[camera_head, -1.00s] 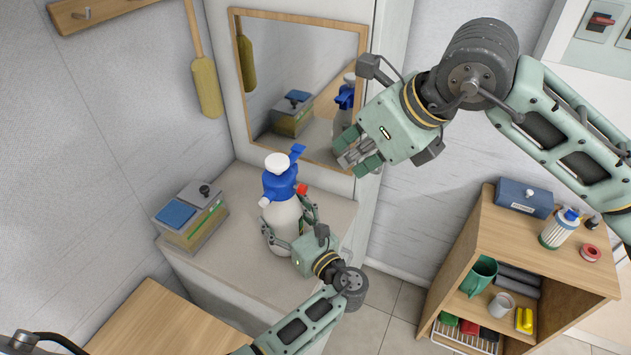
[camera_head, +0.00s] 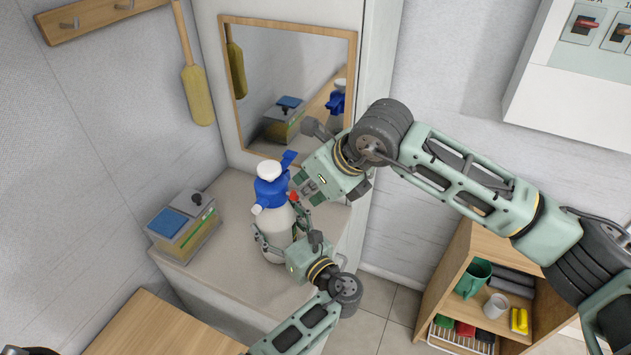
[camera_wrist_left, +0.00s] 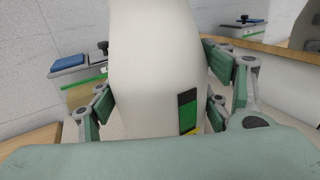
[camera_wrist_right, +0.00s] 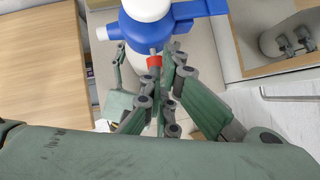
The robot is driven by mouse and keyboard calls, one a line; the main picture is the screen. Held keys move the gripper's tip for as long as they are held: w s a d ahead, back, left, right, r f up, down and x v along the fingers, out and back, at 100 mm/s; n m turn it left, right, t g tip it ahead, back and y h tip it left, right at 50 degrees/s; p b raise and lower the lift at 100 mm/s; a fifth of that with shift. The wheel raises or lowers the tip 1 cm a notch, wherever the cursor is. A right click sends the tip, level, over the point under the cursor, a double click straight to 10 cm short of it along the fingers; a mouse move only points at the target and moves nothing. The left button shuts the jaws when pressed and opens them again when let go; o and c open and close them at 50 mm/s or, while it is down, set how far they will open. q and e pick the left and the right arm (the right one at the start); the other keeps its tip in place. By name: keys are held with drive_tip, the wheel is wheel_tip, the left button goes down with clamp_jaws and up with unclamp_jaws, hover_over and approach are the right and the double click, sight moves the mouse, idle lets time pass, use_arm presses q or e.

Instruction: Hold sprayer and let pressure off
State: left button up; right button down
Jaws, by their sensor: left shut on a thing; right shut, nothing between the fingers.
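The sprayer (camera_head: 276,224) stands upright on the light counter, with a white bottle, a blue head and a white cap on top. My left gripper (camera_head: 276,238) is shut around its white body; the left wrist view shows the bottle (camera_wrist_left: 158,70) between the fingers. A small red valve (camera_head: 293,197) sticks out of the right side of the blue head. My right gripper (camera_head: 300,203) is shut and empty beside the head. In the right wrist view its fingertips (camera_wrist_right: 168,62) are right at the red valve (camera_wrist_right: 154,61); whether they touch it I cannot tell.
A mirror (camera_head: 262,58) stands behind the counter (camera_head: 232,200). A grey and yellow box with a blue pad (camera_head: 182,228) sits at the counter's left. A wooden shelf (camera_head: 408,290) with a green mug stands at the lower right.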

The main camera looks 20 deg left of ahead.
drive_tip(key=shift+a+f, duration=0.1)
drive_tip(key=shift+w+a+f, duration=0.15)
drive_tip(key=shift+a+f, duration=0.05)
drive_tip(key=shift+a, duration=0.2)
drive_tip(key=shift+w+a+f, duration=0.1)
drive_tip(key=shift+a+f, duration=0.05)
drive_tip(key=shift+a, duration=0.25)
drive_tip(key=shift+f, duration=0.25)
drive_tip(key=shift+r, duration=0.15)
idle(0.8)
drive_tip(key=shift+r, duration=0.15)
idle(0.8)
drive_tip(key=v, duration=1.4)
drive_tip(key=shift+s, duration=0.1)
